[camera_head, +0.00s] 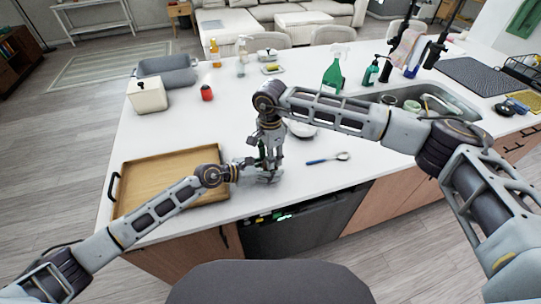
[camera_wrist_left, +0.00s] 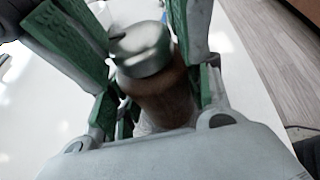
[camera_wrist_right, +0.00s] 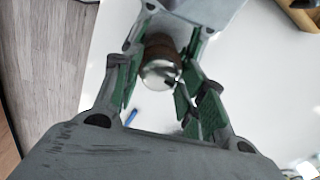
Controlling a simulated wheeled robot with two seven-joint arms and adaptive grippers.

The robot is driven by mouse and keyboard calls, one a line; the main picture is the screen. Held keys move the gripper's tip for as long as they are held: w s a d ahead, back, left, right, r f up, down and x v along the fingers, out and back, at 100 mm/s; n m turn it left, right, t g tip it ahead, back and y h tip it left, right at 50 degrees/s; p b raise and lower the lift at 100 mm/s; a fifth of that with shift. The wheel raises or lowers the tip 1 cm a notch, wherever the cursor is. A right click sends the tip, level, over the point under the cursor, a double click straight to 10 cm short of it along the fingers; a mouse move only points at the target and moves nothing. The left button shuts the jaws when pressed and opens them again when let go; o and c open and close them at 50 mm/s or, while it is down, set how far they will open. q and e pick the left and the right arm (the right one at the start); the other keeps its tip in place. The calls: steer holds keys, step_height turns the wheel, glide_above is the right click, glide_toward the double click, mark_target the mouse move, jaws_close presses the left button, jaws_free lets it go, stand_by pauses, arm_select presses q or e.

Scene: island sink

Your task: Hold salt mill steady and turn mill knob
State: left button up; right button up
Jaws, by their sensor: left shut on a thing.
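The salt mill has a brown body (camera_wrist_left: 165,98) and a silver knob (camera_wrist_left: 140,48) on top, and it stands between my left gripper's fingers in the left wrist view. My left gripper (camera_head: 268,175) is shut on the mill's body, low over the counter. My right gripper (camera_head: 268,155) points down from above the mill. In the right wrist view its green-padded fingers are spread on either side of the silver knob (camera_wrist_right: 160,73), with gaps showing. In the head view the grippers hide nearly all of the mill.
A wooden tray (camera_head: 133,168) lies to the left on the white counter. A blue-handled spoon (camera_head: 325,160) and a white dish (camera_head: 302,131) lie close to the right arm. A red item (camera_head: 207,93) and a cream canister (camera_head: 147,96) stand farther back. The sink (camera_head: 440,103) is at right.

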steer(key=shift+r, duration=0.1)
stand_by(0.3)
step_height(320, 180, up, 12)
stand_by(0.7)
arm_select(q)
steer(key=o, duration=1.2)
steer(key=shift+a, duration=0.1)
steer(key=shift+v, duration=5.9)
steer(key=shift+s+f, duration=0.1)
